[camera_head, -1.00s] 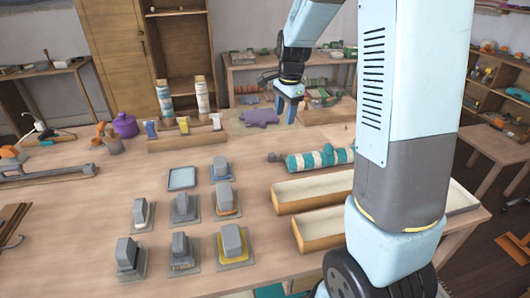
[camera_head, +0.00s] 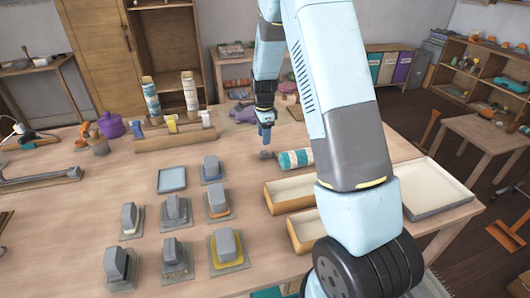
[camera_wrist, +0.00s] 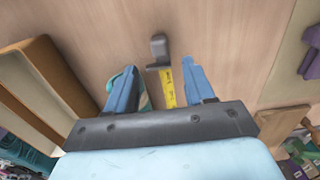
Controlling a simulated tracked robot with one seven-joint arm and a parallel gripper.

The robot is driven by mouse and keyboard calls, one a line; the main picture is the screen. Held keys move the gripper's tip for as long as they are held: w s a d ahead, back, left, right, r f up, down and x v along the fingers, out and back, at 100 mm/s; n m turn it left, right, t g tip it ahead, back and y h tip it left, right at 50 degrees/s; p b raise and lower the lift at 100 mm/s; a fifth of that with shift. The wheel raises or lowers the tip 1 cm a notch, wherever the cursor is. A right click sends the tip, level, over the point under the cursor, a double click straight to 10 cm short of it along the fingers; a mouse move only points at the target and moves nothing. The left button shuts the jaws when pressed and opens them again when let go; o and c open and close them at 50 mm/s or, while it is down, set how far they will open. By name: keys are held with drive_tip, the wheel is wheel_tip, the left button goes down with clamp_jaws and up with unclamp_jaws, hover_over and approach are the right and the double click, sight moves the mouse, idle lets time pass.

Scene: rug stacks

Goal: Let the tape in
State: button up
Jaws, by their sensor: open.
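A teal curved piece (camera_wrist: 123,88) shows by the left finger, mostly hidden. In the head view my gripper (camera_head: 266,136) hangs above the table just beyond the grey block (camera_head: 267,155). The yellow strip cannot be made out there.
Long open trays (camera_head: 283,197) stand in front of the roll, partly behind my arm. Several grey blocks on square pads (camera_head: 228,248) fill the table's front left. Bare table surrounds the roll's left end.

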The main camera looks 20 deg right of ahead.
sight(264, 151)
wheel_tip(264, 151, down, 9)
drive_tip(key=shift+r, duration=0.15)
drive_tip(key=shift+c, duration=0.5)
clamp_jaws()
idle(0.4)
